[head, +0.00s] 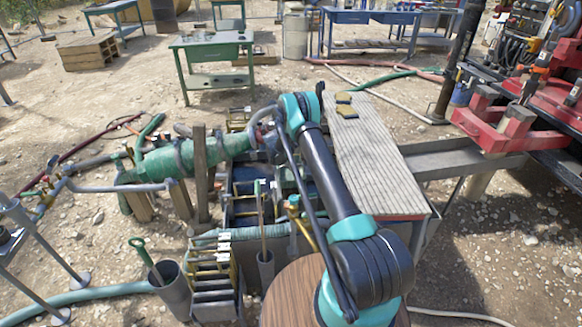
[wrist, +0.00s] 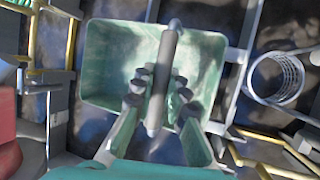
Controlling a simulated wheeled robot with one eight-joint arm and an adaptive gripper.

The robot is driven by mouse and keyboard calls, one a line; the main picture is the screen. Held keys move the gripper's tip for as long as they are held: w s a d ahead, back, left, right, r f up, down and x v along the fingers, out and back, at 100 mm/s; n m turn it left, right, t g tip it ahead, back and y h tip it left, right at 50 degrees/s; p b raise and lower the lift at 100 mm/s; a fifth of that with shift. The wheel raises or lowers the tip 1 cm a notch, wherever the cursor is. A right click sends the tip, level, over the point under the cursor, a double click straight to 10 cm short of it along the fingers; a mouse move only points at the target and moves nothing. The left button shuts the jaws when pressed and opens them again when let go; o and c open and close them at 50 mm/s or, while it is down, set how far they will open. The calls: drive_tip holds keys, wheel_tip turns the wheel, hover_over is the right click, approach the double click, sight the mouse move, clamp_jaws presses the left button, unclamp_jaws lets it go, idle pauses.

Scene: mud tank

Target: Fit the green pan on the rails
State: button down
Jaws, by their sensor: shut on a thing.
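The green pan (wrist: 112,62) is a shallow rectangular tray with a raised grey bar (wrist: 166,60) across its middle, large in the wrist view. My gripper (wrist: 157,88) is shut on this bar, with one finger on each side. The pan looks roughly level over a dark tank. Grey rails (wrist: 243,62) run close to its right edge, and another passes behind its far edge. I cannot tell whether the pan touches them. In the head view my arm and nearby pipework hide most of the gripper and pan.
A grey ribbed plank deck (head: 375,160) lies right of my arm. A thick green pipe (head: 185,160) and a wooden post (head: 200,175) stand left of the tank. Yellow-edged frames (head: 213,262) are at the front. A wire coil (wrist: 277,78) is right of the pan.

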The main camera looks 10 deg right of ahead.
drive_tip(key=shift+f, duration=0.5)
drive_tip(key=c, duration=1.4)
unclamp_jaws()
drive_tip(key=shift+c, duration=0.2)
drive_tip(key=v, duration=1.2)
